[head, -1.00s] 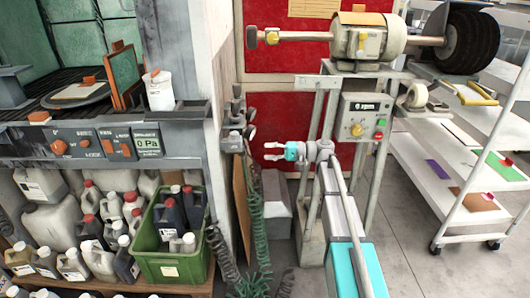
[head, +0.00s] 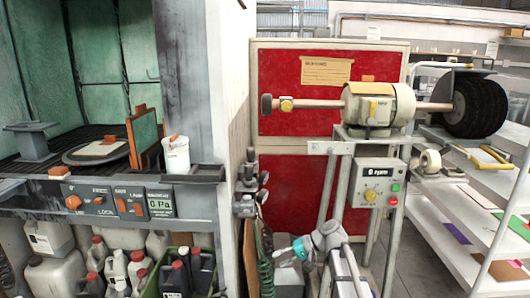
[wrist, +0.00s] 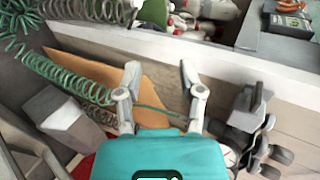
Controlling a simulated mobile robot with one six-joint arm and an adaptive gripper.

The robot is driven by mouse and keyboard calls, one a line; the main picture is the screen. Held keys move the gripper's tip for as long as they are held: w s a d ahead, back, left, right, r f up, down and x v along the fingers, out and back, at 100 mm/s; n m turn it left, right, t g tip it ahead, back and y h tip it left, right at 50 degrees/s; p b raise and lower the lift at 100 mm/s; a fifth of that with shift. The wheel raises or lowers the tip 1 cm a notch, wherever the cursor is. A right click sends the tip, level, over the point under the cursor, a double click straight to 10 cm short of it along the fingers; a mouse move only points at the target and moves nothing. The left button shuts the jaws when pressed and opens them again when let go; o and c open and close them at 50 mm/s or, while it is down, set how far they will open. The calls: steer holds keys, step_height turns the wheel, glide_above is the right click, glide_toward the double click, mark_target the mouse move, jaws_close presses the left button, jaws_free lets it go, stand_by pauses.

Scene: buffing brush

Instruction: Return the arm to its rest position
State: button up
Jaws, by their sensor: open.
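My gripper (head: 276,256) shows at the bottom middle of the head view, low in front of the buffing machine's stand. In the wrist view my gripper (wrist: 158,82) has its two grey fingers spread apart with nothing between them. Beyond the fingers are a brown board (wrist: 95,70) and a pale wall panel. My teal gripper body fills the bottom of the wrist view.
The buffing machine (head: 380,105) with its dark brush wheel (head: 472,105) stands above and right of my gripper. A control box (head: 376,183) hangs below it. Green coiled hoses (wrist: 75,75) lie close by. A white shelf rack (head: 470,235) stands at right; bottles fill the lower left.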

steer(key=s+d+f+h, duration=0.4)
steer(key=s+d+h, duration=0.2)
steer(key=s, duration=0.2)
steer(key=s+d+f+h, duration=0.5)
steer(key=s+d+h, duration=0.1)
steer(key=s, duration=0.3)
step_height(320, 180, up, 29)
steer(key=p, duration=2.9)
steer(key=shift+w+a, duration=0.2)
steer(key=shift+w, duration=0.2)
